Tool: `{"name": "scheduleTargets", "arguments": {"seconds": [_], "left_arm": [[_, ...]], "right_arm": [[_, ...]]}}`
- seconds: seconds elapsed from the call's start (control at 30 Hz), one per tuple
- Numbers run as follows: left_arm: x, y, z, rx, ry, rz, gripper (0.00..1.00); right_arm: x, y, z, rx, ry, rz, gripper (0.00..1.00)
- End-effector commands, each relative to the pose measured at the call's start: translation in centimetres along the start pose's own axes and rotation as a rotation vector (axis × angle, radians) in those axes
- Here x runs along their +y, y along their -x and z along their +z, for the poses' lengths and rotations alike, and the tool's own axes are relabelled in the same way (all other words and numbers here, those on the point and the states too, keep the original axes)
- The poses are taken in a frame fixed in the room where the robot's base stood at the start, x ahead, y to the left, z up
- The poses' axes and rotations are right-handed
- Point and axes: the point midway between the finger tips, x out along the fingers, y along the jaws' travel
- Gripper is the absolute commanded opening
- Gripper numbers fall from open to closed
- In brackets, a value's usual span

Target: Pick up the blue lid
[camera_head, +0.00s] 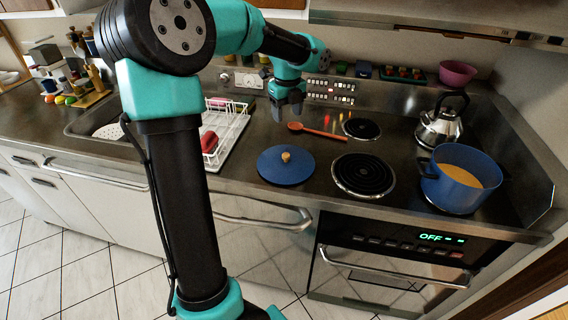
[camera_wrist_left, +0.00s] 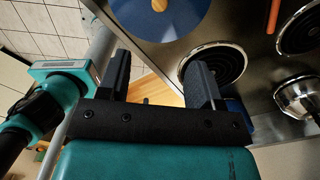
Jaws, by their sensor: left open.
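The blue lid (camera_head: 286,166) lies flat on the steel counter, left of the front coil burner. It is round with a small wooden knob (camera_head: 286,156) on top. Part of the lid (camera_wrist_left: 158,22) also shows at the top of the left wrist view, cut off by the edge. My left gripper (camera_head: 287,112) is above the counter behind the lid, apart from it. In the left wrist view its two dark fingers (camera_wrist_left: 160,75) are spread, with nothing between them. My right gripper is in neither view.
A wooden spoon (camera_head: 318,132) lies behind the lid. Two coil burners (camera_head: 362,174) are to its right, then a blue pot (camera_head: 458,181) with yellowish contents and a steel kettle (camera_head: 440,126). A white dish rack (camera_head: 226,127) with a red item stands left.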

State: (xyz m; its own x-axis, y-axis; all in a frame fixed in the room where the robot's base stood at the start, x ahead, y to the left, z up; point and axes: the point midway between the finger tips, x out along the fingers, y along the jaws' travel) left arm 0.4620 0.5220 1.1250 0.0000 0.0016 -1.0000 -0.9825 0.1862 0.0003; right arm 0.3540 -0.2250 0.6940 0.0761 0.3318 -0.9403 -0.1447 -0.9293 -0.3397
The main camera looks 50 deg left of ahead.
Motion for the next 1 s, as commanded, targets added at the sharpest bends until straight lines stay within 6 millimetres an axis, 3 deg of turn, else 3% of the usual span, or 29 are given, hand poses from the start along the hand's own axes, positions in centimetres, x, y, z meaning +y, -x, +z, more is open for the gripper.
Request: {"name": "scheduleTargets", "arguments": {"seconds": [0.17, 0.8, 1.0], "left_arm": [[0.0, -1.4, 0.0, 0.002, 0.001, 0.003, 0.59], [0.0, -11.6, 0.0, 0.003, 0.000, 0.002, 0.59], [0.0, -12.3, -0.1, 0.002, 0.001, 0.000, 0.59]], "right_arm": [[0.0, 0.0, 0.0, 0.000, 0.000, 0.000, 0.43], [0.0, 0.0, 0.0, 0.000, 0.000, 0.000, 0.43], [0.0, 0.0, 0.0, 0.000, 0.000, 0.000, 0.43]]}}
